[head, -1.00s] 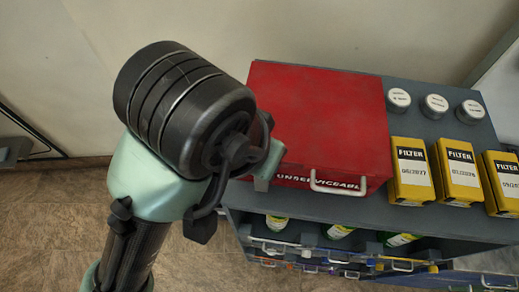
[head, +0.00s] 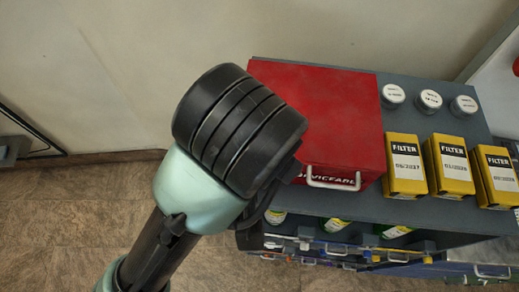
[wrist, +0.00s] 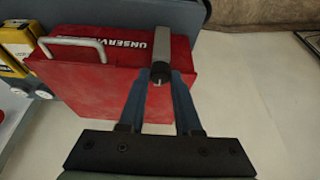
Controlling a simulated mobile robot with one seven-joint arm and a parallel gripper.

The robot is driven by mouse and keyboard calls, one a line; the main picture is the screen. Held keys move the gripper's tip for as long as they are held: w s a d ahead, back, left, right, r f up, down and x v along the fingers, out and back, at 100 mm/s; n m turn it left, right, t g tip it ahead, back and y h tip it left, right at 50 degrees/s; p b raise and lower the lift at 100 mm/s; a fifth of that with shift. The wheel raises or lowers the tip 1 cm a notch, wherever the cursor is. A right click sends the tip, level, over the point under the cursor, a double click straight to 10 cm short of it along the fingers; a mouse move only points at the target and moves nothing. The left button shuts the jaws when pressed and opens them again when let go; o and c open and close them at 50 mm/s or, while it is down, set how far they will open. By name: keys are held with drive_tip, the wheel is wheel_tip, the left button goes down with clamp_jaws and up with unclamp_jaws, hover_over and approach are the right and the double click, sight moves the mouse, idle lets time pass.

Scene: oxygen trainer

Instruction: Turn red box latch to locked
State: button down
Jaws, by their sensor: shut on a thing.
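The red box (head: 340,120) stands on the grey cabinet top, with a light lettered label and a metal handle (head: 333,181) on its front. In the wrist view the red box (wrist: 105,85) shows its lettering and handle at the upper left. The latch (wrist: 159,48), a grey lever with a dark round end, sits at the box's edge. My gripper (wrist: 160,78) is shut on the latch, its blue-grey fingers on either side of the dark end. In the head view my arm hides the gripper, the latch and the left part of the label.
Several yellow filter boxes (head: 450,166) and white-lidded containers (head: 430,98) stand right of the red box. Shelves below hold green-and-white bottles (head: 336,224). A wall (head: 190,40) is behind, and open floor (head: 60,220) lies to the left.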

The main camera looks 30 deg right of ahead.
drive_tip(key=c, duration=0.6)
unclamp_jaws()
drive_tip(key=shift+r, duration=0.1)
drive_tip(key=v, duration=1.2)
drive_tip(key=shift+s+r, duration=0.15)
drive_tip(key=shift+r, duration=0.25)
